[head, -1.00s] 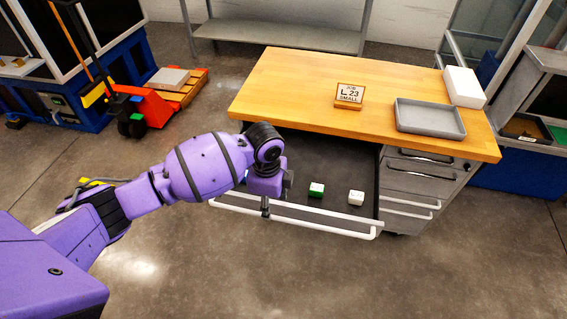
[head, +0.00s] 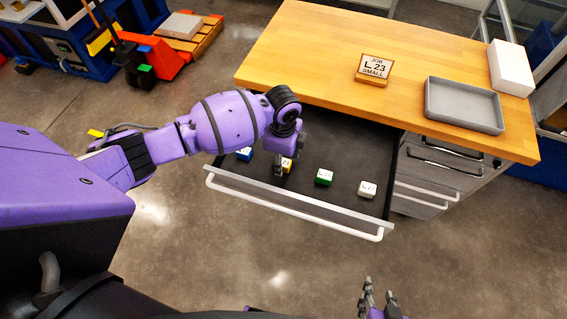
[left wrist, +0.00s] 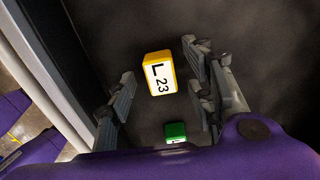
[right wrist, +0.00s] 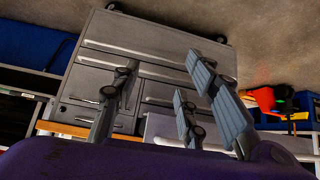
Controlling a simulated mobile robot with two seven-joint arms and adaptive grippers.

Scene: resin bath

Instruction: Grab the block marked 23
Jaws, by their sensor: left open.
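The block marked L 23 is yellow with a white label (left wrist: 160,76). It lies on the dark floor of the open drawer (head: 340,207). In the head view the yellow block (head: 287,164) is partly hidden by my left gripper (head: 283,172). The left gripper is open over the drawer, pointing down. In the left wrist view the block sits between the spread fingers, a little ahead of them, with no visible contact. My right gripper (head: 378,298) is open and empty, low in front of the drawer and far from the block.
A blue block (head: 244,154), a green block (head: 323,177) and a white block (head: 367,189) share the drawer. The drawer has a white front handle rail (head: 290,212). On the wooden bench stand a job sign (head: 374,69) reading L 23 SMALL, a grey tray (head: 430,103) and a white box (head: 510,68).

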